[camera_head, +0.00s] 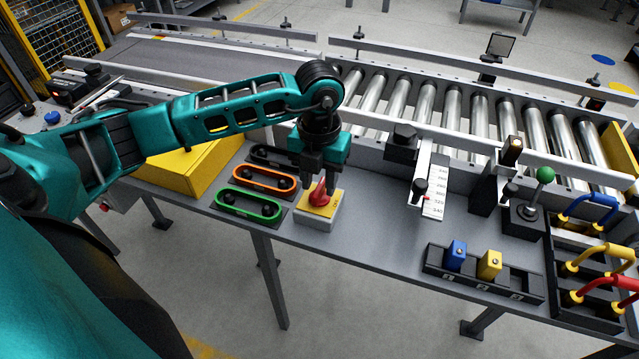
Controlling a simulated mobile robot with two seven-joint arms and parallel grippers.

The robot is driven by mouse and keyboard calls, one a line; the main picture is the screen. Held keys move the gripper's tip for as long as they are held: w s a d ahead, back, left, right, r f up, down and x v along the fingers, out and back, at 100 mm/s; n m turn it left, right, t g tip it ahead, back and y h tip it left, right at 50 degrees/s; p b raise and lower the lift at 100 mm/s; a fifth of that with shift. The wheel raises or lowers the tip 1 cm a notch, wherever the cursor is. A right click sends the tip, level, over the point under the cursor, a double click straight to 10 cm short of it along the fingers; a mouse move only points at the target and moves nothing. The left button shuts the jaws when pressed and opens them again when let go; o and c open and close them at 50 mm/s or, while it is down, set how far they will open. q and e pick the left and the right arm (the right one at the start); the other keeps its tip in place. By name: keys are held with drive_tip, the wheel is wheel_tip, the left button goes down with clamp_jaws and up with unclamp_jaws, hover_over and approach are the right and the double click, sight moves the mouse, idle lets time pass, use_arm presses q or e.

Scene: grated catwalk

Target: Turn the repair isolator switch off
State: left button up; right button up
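The isolator switch is a red rotary handle (319,193) on a yellow plate (328,208) over a pale grey box (316,221), near the front edge of the grey bench. The handle stands upright on the plate, its narrow end pointing up in the picture. My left gripper (320,183) points down from above, with its dark fingers apart on either side of the handle's upper part. A gap shows beside the handle, so the gripper looks open. The fingers hide part of the plate's far side. My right gripper is not in view.
Green (248,205) and orange (263,180) oval frames lie left of the switch, near a yellow box (190,160). A roller conveyor (450,110) runs behind. To the right are a scale plate (436,190), a green-knobbed lever (545,175), a block rack (485,275) and coloured handles.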

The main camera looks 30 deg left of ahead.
use_arm(q)
drive_tip(key=shift+f, duration=0.6)
clamp_jaws()
